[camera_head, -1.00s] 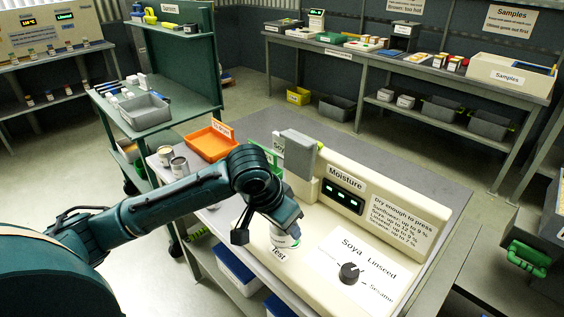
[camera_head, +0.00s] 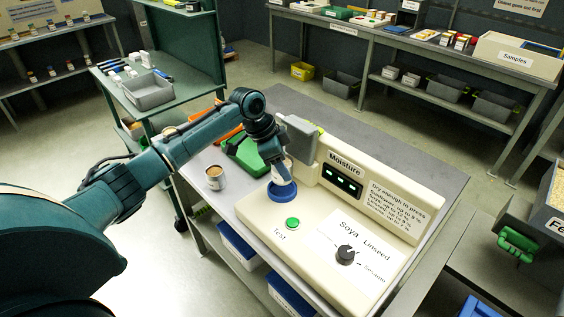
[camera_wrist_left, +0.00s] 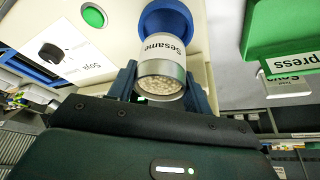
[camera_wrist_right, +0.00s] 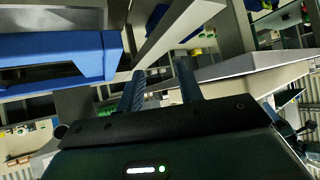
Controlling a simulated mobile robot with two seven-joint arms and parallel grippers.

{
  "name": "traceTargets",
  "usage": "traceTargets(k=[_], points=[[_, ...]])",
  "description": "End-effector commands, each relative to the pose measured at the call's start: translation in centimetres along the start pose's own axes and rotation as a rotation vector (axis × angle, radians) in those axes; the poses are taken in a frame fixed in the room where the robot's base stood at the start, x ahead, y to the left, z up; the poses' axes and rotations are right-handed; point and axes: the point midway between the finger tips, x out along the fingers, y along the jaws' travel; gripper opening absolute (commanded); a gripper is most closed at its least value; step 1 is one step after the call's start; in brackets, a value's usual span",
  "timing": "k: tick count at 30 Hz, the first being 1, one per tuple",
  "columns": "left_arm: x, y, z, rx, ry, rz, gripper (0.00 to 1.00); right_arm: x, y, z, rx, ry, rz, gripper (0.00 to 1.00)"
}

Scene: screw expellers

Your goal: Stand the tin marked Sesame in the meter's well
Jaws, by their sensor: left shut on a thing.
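The tin marked Sesame (camera_wrist_left: 163,55) is white with a metal rim and pale seeds in its open top. My left gripper (camera_wrist_left: 165,85) is shut on it, one finger on each side. In the head view the tin (camera_head: 283,172) is roughly upright at the meter's blue round well (camera_head: 283,191). The blue well also shows beyond the tin's lower end in the left wrist view (camera_wrist_left: 165,20). I cannot tell whether the tin's base is inside the well or just above it. My right gripper (camera_wrist_right: 162,85) is open and empty, seen only in its own wrist view.
The cream moisture meter (camera_head: 262,215) has a green Test button (camera_head: 292,223) and a black dial (camera_head: 346,254). Another tin (camera_head: 215,178) stands left of the meter. A grey block (camera_head: 299,138) rises close behind the well.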

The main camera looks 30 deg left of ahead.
Motion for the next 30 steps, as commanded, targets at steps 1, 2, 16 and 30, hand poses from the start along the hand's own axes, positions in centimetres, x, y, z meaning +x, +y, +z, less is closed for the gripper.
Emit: traceTargets(k=[1, 2, 16, 30], points=[[1.1, 0.0, 0.5, 0.0, 0.001, -0.001, 0.26, 0.6, -0.1, 0.3, 0.0, 0.014, -0.004, 0.36], [1.4, 0.0, 0.6, 0.0, 0.001, -0.001, 0.26, 0.6, -0.2, 0.2, -0.001, 0.023, -0.007, 0.36], [3.3, 0.0, 1.4, -0.001, 0.0, -0.002, 0.26, 0.7, -1.5, -0.2, -0.023, 0.072, -0.048, 0.36], [3.3, 0.0, 1.4, -0.001, 0.0, -0.002, 0.26, 0.7, -1.4, -0.5, -0.024, 0.078, -0.046, 0.36]])
